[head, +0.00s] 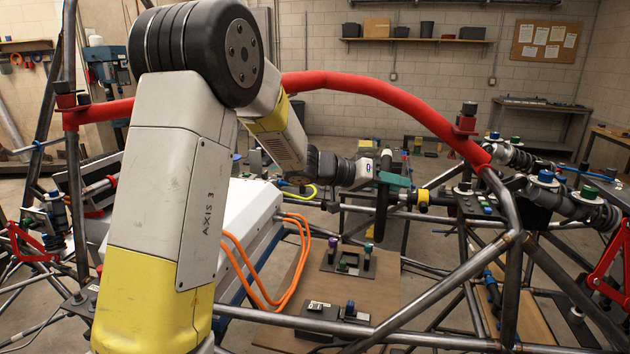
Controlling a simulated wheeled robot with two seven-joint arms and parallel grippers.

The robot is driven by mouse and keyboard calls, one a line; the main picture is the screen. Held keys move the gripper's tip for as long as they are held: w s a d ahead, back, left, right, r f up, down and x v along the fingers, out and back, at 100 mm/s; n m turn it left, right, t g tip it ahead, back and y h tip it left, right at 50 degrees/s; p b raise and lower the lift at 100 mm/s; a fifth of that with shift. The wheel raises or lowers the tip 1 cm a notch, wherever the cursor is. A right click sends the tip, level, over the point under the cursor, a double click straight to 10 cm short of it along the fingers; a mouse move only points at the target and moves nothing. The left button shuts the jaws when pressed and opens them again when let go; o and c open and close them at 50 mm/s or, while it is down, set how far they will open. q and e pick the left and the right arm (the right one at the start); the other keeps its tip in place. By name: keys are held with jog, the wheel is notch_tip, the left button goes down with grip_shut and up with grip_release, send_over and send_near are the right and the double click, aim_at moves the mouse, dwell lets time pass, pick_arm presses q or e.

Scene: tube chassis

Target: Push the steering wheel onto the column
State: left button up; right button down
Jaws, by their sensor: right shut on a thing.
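The steering wheel (381,212) is dark and stands almost edge-on near the middle of the head view. My right gripper (385,175) is shut on it at the end of the large grey and yellow arm. A green piece sits beside the grip; I cannot tell what it belongs to. The column (423,198), with a yellow collar, lies just to the right of the wheel, inside the chassis. I cannot tell whether the wheel's hub touches the column. The fingertips are small and partly hidden. My left gripper is not in view.
A red padded hoop (375,88) arches over the work area. Steel chassis tubes (440,275) cross below and to the right. A white box (250,205) with orange cables (300,255) lies left of the wheel. A wooden floor panel (385,275) holds small parts.

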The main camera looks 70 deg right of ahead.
aim_at(379, 188)
jog(key=shift+s+d+r, duration=0.1)
jog(key=shift+s, duration=1)
dwell(1.6)
jog(key=c, duration=1.1)
grip_release()
jog(key=shift+o, duration=0.2)
jog(key=o, duration=0.6)
jog(key=shift+v, duration=3.55)
